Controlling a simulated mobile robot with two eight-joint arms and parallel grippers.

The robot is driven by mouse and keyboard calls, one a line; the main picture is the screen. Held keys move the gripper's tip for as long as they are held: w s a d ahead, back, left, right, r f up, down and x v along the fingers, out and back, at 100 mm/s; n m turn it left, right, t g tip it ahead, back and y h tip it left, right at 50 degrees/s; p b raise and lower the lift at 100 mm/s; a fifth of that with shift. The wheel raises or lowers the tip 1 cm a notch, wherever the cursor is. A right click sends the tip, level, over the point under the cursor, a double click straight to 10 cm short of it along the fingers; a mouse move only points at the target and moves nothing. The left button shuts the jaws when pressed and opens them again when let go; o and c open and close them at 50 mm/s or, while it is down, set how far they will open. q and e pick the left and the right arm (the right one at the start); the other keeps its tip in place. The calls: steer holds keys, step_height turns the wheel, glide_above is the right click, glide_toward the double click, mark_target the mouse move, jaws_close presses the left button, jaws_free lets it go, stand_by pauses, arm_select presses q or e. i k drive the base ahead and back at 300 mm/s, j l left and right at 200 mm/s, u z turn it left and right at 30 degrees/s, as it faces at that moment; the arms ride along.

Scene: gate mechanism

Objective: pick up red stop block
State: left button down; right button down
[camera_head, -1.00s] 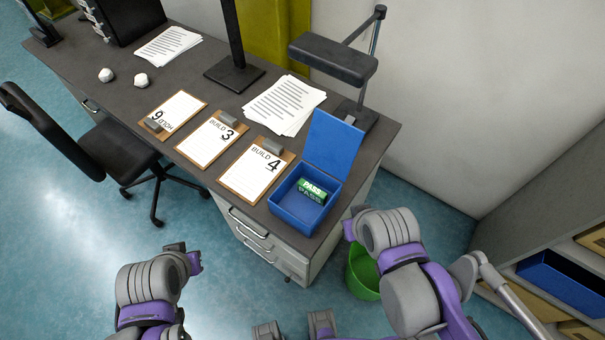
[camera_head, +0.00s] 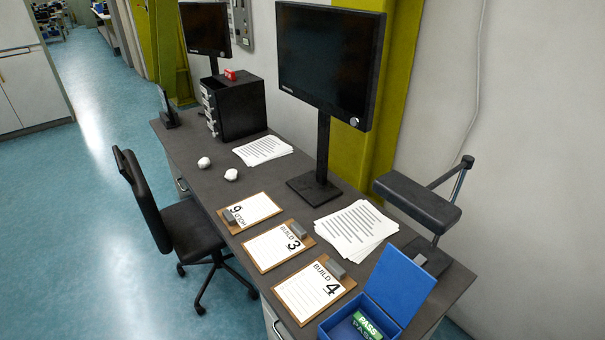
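A small red block (camera_head: 230,74) sits on top of the black drawer cabinet (camera_head: 238,108) at the far end of the desk, in the head view. It looks like the red stop block, but any lettering on it is too small to read. A green PASS block (camera_head: 367,325) lies in the open blue box (camera_head: 402,284) at the near right end of the desk. Neither of my grippers shows in the head view now.
The grey desk (camera_head: 200,187) holds clipboards (camera_head: 278,246), paper stacks (camera_head: 357,228), crumpled paper (camera_head: 231,174), a monitor (camera_head: 330,62) and a dark lamp (camera_head: 418,202). A black chair (camera_head: 190,237) stands at the desk's left side. The blue floor (camera_head: 90,220) further left is clear.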

mark_target(229, 74)
steer(key=j+u, duration=0.15)
steer(key=u, duration=0.85)
steer(key=i+j, duration=0.15)
steer(key=j, duration=0.2)
steer(key=i+j, duration=0.1)
steer(key=j, duration=0.25)
steer(key=i+j, duration=0.15)
steer(key=j, duration=0.2)
steer(key=i+j+u, duration=0.6)
steer(key=i+u, duration=0.2)
steer(key=i, duration=0.25)
steer(key=i+z, duration=0.1)
steer(key=i, duration=0.4)
steer(key=i+j, duration=0.15)
steer(key=i, duration=0.4)
steer(key=i+j+z, duration=0.15)
steer(key=i, duration=0.35)
steer(key=i+z, duration=0.4)
steer(key=i, duration=0.35)
steer(key=i+j+z, duration=0.15)
steer(key=i+z, duration=0.2)
steer(key=i, duration=0.4)
steer(key=i+l+z, duration=0.15)
steer(key=i+z, duration=0.65)
steer(key=i+j+z, duration=0.15)
steer(key=i+z, duration=0.25)
